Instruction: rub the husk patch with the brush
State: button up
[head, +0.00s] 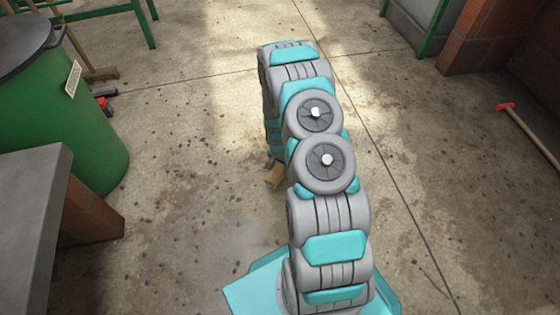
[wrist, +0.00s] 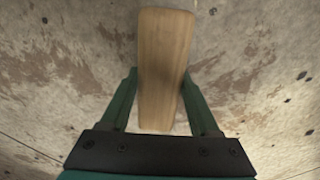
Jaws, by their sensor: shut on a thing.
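The brush shows in the wrist view as a pale wooden block (wrist: 163,60), upright in the picture between the two green fingers of my gripper (wrist: 158,82). The gripper is shut on it. In the head view a small piece of the brush (head: 274,178) shows below my gripper (head: 271,161), close to the floor. Its bristles are hidden. Reddish-brown smears that may be the husk patch (wrist: 58,68) lie on the concrete to both sides of the brush in the wrist view. I cannot tell whether the brush touches the floor.
A green drum (head: 60,110) with a dark lid stands at the left, beside a grey-topped brick counter (head: 35,215). A broom (head: 85,70) leans behind the drum. A wooden-handled tool with a red head (head: 528,130) lies at the right. The floor (head: 190,215) between is open, with scattered dark specks.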

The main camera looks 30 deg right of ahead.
jog(key=shift+r+p, duration=0.35)
jog(key=shift+r, duration=2.1)
